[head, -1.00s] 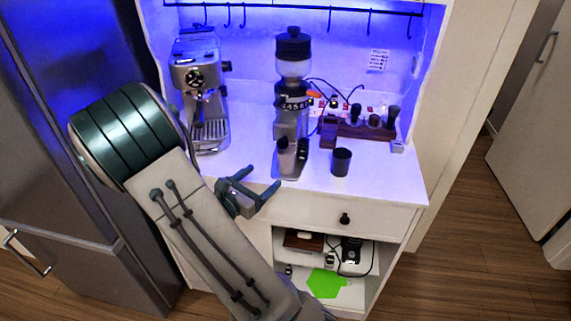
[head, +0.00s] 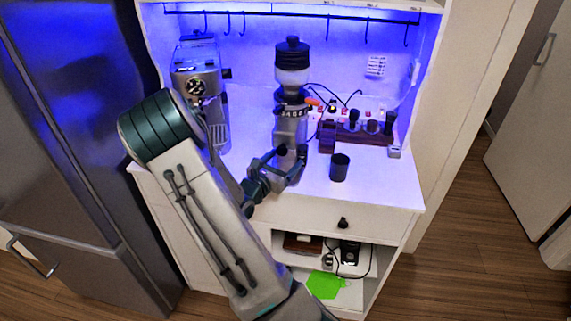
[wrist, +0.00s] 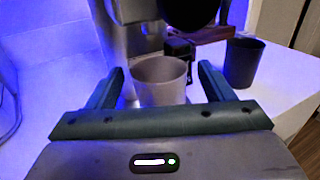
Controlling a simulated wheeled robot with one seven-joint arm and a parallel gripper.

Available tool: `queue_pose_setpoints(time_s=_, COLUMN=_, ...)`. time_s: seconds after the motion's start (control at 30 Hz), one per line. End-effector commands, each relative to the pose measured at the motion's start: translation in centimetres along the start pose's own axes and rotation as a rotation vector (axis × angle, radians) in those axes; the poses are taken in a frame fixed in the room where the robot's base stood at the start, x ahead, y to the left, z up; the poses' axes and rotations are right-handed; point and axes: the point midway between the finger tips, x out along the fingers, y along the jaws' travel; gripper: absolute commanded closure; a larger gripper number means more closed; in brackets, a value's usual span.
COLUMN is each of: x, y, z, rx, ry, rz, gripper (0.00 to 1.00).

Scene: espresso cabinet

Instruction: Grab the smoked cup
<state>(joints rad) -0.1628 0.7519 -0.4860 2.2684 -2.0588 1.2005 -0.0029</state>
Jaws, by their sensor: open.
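A grey, smoky-looking cup (wrist: 160,78) stands upright at the foot of the grinder. In the wrist view it is between and slightly beyond my open fingers, with a gap on each side. My gripper (head: 282,166) is open and empty in front of the grinder; in the head view it largely hides this cup. A second, near-black cup (head: 340,167) stands on the counter to the right; it also shows in the wrist view (wrist: 243,62), outside my right finger.
The coffee grinder (head: 291,115) rises directly behind the grey cup. The espresso machine (head: 198,85) stands to the left. A dark wooden holder with tools (head: 365,132) is at the back right. The counter's front right is clear.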

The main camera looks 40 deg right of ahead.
Motion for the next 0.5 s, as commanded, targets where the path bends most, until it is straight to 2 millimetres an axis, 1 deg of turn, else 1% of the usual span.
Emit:
queue_pose_setpoints(time_s=0.03, x=0.73, y=-0.02, z=0.14, rx=0.000, ry=0.000, rz=-0.001, gripper=0.25)
queue_pose_setpoints(time_s=0.13, x=1.44, y=0.03, z=0.06, rx=0.001, ry=0.001, rz=0.001, gripper=0.25)
queue_pose_setpoints(time_s=0.37, x=1.58, y=0.07, z=-0.05, rx=0.001, ry=0.001, rz=0.002, gripper=0.25)
queue_pose_setpoints(time_s=0.4, x=1.58, y=0.07, z=-0.05, rx=0.001, ry=0.001, rz=0.002, gripper=0.31)
queue_pose_setpoints(time_s=0.47, x=1.57, y=0.06, z=-0.04, rx=0.001, ry=0.001, rz=0.002, gripper=0.47)
queue_pose_setpoints(time_s=0.5, x=1.57, y=0.06, z=-0.05, rx=0.001, ry=0.001, rz=0.002, gripper=0.58)
